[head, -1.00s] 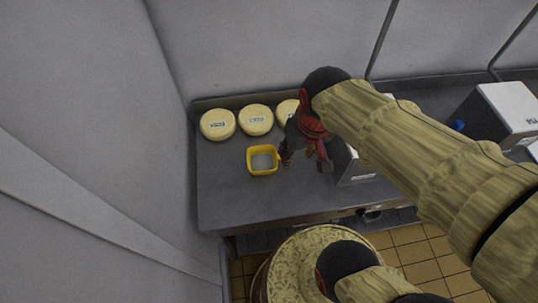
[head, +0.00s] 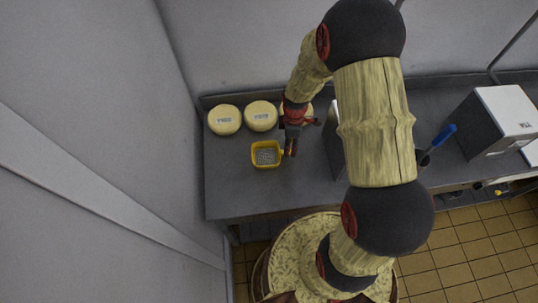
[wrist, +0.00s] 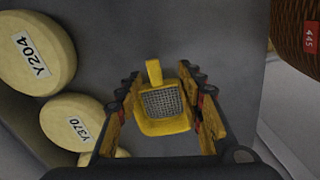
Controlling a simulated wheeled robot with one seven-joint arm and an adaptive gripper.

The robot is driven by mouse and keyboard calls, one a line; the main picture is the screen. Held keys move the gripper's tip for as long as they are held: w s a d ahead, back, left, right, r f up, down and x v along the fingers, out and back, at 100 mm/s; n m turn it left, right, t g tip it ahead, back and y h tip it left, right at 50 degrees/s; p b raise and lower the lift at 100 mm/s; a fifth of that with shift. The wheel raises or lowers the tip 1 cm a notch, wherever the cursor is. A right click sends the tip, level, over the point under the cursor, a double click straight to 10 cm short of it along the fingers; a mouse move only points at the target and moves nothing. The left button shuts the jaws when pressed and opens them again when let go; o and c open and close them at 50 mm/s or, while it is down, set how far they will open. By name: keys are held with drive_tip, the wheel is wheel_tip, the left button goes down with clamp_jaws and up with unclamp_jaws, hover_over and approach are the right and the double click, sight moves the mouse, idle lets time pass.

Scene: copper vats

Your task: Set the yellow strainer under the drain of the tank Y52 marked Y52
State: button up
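The yellow strainer (head: 257,161) is a small square tub with a grey mesh bottom. It sits on the grey counter, in front of the round cheeses. In the wrist view the strainer (wrist: 163,124) shows between the fingers, its yellow tab toward the top. My gripper (head: 290,148) is just right of the strainer, pointing down. In the wrist view my gripper (wrist: 160,78) has its fingers spread on either side of the strainer; contact cannot be told. A grey tank (head: 507,112) at the right has a label too small to read surely. No drain shows clearly.
Several round cheeses, one the Y204 cheese (wrist: 35,55), line the counter's back left. Another grey box (head: 333,150) is mostly behind my arm. A blue-handled tool (head: 443,137) stands right of my arm. A brown woven thing labelled 445 (wrist: 296,22) shows in the wrist view. The counter's (head: 235,195) front left is clear.

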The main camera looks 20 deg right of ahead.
sight(272, 155)
drive_tip(key=shift+w+n, duration=0.25)
drive_tip(key=shift+n, duration=0.55)
drive_tip(key=shift+f, duration=1.1)
drive_tip(key=f, duration=0.3)
drive_tip(key=f+b, duration=0.1)
drive_tip(key=f, duration=0.1)
drive_tip(key=shift+w+a+f, duration=0.3)
drive_tip(key=shift+w+a, duration=0.05)
drive_tip(key=shift+w, duration=0.05)
drive_tip(key=c, duration=0.4)
clamp_jaws()
